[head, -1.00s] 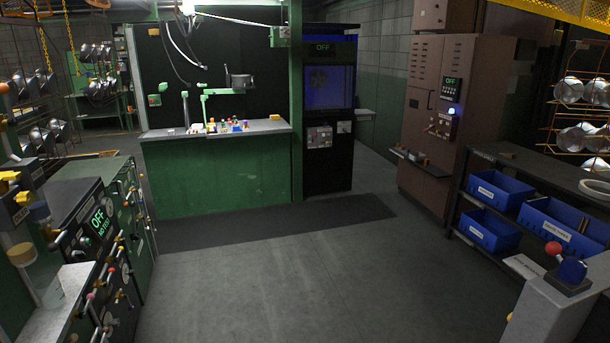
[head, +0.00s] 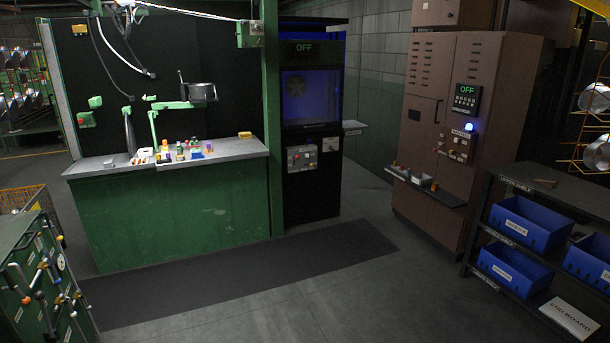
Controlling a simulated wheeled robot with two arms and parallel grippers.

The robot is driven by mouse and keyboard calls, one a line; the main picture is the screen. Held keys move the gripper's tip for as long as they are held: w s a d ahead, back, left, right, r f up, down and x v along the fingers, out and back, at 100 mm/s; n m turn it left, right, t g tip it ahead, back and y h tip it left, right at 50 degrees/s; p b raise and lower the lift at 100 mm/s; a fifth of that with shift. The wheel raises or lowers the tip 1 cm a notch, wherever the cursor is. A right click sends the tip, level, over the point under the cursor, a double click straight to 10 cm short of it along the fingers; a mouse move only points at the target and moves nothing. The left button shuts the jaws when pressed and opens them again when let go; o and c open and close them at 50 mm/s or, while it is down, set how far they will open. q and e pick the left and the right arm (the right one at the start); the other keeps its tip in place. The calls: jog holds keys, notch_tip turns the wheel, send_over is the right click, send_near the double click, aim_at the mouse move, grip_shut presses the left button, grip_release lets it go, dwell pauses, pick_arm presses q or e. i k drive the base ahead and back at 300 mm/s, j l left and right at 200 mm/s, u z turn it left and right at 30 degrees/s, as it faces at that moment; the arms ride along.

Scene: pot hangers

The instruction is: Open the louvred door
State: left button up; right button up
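The brown cabinet (head: 480,150) stands at the back right in the head view. Its left door (head: 418,130) has short louvre slots near the top and a dark upright handle (head: 437,111) near its right edge. This door looks shut. A narrow ledge (head: 440,194) with small items sticks out across the lower front. Neither of my grippers is in view.
A dark shelf unit (head: 535,187) with blue bins (head: 528,222) stands right, in front of the cabinet. A green bench (head: 180,215) and a dark booth (head: 312,185) stand left of it. The grey floor (head: 390,295) between is clear, with a dark mat (head: 250,265).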

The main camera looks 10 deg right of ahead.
aim_at(430, 63)
jog(key=i+l+z, duration=0.45)
jog(key=i, duration=0.95)
jog(key=i+j+z, duration=0.15)
jog(key=i+z, duration=0.3)
jog(key=i, duration=0.9)
